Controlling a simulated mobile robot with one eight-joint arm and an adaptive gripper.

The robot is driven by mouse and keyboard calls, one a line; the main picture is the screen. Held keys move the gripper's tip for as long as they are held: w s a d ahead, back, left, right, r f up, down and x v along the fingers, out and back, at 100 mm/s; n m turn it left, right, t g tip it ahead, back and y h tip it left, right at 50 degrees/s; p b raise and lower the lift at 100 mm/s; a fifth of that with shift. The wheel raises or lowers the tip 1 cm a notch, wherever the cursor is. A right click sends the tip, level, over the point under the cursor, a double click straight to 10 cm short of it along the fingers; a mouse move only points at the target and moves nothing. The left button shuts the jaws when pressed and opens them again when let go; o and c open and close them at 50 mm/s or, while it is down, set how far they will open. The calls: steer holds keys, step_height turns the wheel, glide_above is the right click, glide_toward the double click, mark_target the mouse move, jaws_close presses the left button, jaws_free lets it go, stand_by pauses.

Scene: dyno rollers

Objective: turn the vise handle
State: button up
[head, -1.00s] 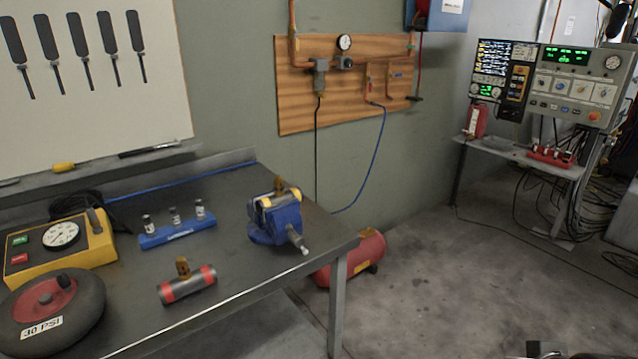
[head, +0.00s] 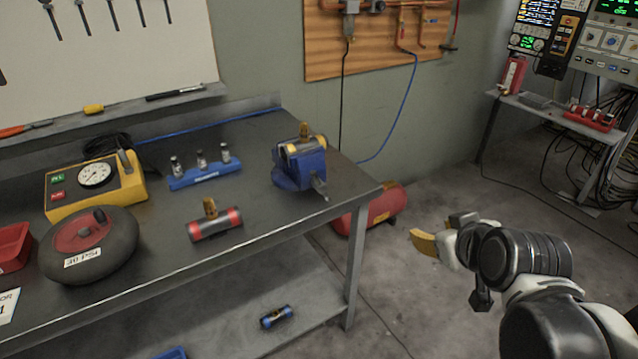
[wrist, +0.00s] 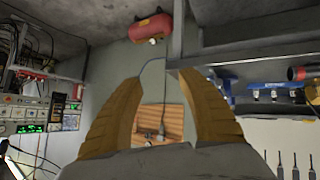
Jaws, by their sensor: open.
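The blue vise (head: 300,168) sits near the right end of the metal workbench (head: 262,222). Its handle (head: 319,187) sticks out at the front right, over the bench's edge side. A cylindrical part with a brass top shows in the vise's jaws. My gripper (head: 432,232) is to the right of the bench, over open floor, apart from the vise. In the wrist view its two yellow fingers (wrist: 162,118) are spread wide with nothing between them. A blue piece at the right of the wrist view may be the vise; its handle cannot be made out there.
On the bench are a red-and-black cylinder (head: 215,224), a blue rack (head: 205,176), a yellow gauge box (head: 95,187) and a wheel (head: 88,245). A red tank (head: 370,209) lies on the floor behind the bench leg. The floor between the bench and the side table (head: 555,115) is mostly clear.

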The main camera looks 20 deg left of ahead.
steer(key=w+a+f+n+t+y, duration=0.1)
steer(key=w+a+n+y, duration=0.15)
steer(key=a, duration=0.45)
steer(key=w+a+f+n+y, duration=0.1)
steer(key=w+a+n, duration=0.25)
steer(key=a, duration=0.25)
steer(key=n+t+y, duration=0.1)
steer(key=n+y, duration=0.1)
glide_toward(322, 188)
steer(key=shift+h, duration=0.25)
steer(key=b+x, duration=0.3)
steer(key=x, duration=0.8)
steer(key=shift+w+a, duration=0.1)
steer(key=shift+a, duration=0.1)
steer(key=shift+c, duration=0.4)
jaws_close()
